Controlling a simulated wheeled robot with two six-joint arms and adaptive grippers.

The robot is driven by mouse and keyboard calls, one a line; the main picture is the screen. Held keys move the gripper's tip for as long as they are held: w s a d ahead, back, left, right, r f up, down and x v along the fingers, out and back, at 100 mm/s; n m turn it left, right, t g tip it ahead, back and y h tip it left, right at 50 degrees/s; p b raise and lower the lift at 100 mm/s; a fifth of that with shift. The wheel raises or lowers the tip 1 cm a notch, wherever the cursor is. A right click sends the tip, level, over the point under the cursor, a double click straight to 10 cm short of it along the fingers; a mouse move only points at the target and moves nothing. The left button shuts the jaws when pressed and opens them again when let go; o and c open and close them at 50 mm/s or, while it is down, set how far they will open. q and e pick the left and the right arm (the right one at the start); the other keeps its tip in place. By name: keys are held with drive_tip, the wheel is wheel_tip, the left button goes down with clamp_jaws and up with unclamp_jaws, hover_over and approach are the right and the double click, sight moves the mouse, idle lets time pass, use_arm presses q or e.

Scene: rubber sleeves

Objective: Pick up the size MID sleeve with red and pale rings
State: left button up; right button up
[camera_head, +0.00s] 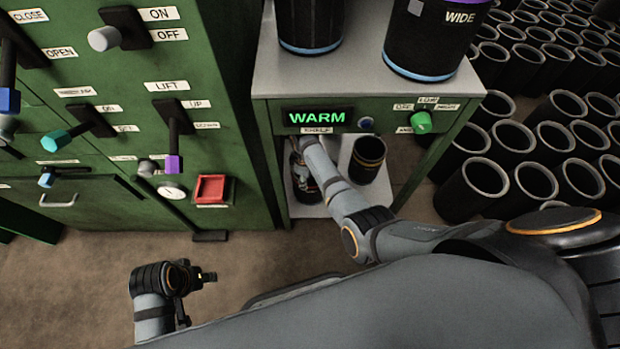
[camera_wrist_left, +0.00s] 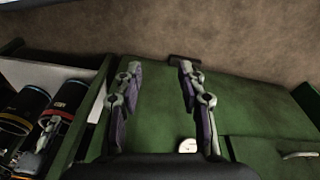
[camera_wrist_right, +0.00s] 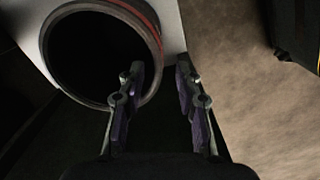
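The dark sleeve with red and pale rings (camera_wrist_right: 151,28) fills the upper left of the right wrist view, its mouth toward the camera. It stands in the lower bay of the green shelf unit, mostly behind my right arm in the head view; it also shows in the left wrist view (camera_wrist_left: 70,97). No size word is readable on it. My right gripper (camera_wrist_right: 158,78) is open, one finger over the sleeve's mouth and one just outside the rim. My left gripper (camera_wrist_left: 158,75) is open and empty; in the head view it hangs low, in front of the green cabinet.
Another dark sleeve with a yellowish ring (camera_head: 369,150) stands to the right in the same bay. Blue-ringed sleeves, one marked WIDE (camera_head: 430,38), stand on top. A WARM display (camera_head: 317,118) fronts the unit. A green cabinet with levers (camera_head: 130,80) is left; many black tubes (camera_head: 475,185) stand right.

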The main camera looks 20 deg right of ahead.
wheel_tip(320, 180, down, 2)
drive_tip(key=shift+w+f+b, duration=0.1)
drive_tip(key=shift+f+b, duration=0.05)
drive_tip(key=shift+b, duration=0.2)
drive_tip(key=shift+f, duration=0.35)
use_arm(q)
wheel_tip(320, 180, down, 6)
drive_tip(key=w+d+t+h+b, duration=0.1)
drive_tip(key=d+t+b, duration=0.1)
drive_tip(key=t+b, duration=0.1)
drive_tip(key=shift+w+b, duration=0.35)
drive_tip(key=shift+b, duration=0.15)
use_arm(e)
drive_tip(key=f, duration=0.5)
drive_tip(key=shift+w+a, duration=0.15)
drive_tip(key=shift+a, duration=0.05)
use_arm(q)
drive_tip(key=shift+d, duration=0.1)
drive_tip(key=shift+f, duration=0.1)
use_arm(e)
clamp_jaws()
